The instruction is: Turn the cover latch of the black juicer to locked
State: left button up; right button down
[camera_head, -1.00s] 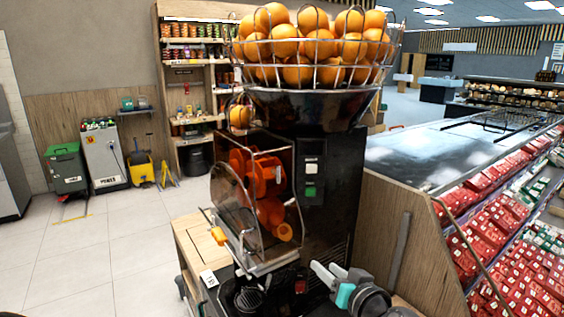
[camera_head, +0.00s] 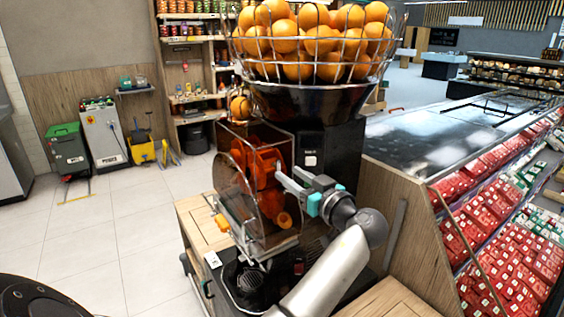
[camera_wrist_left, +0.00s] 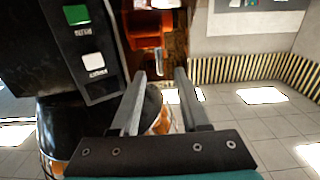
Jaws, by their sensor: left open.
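The black juicer (camera_head: 325,150) stands in the middle of the head view, with a clear cover (camera_head: 235,195) over its orange pressing parts (camera_head: 262,165). An orange knob (camera_head: 284,220) sits low at the cover's right side, and an orange piece (camera_head: 222,223) is at its lower left edge. I cannot tell which is the latch, or its position. My left gripper (camera_head: 286,174) is open and empty, in front of the juicer's face beside the cover, above the knob. My right gripper is out of view.
A wire basket of oranges (camera_head: 310,45) tops the juicer. The button panel (camera_wrist_left: 82,45) is left of the fingers in the left wrist view. A wooden-sided display counter (camera_head: 380,195) stands close on the right. Open tiled floor (camera_head: 120,225) lies to the left.

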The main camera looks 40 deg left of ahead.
aim_at(280, 168)
pick_arm(q)
jog(key=shift+p+x, duration=0.5)
jog(key=shift+x, duration=1.8)
grip_shut()
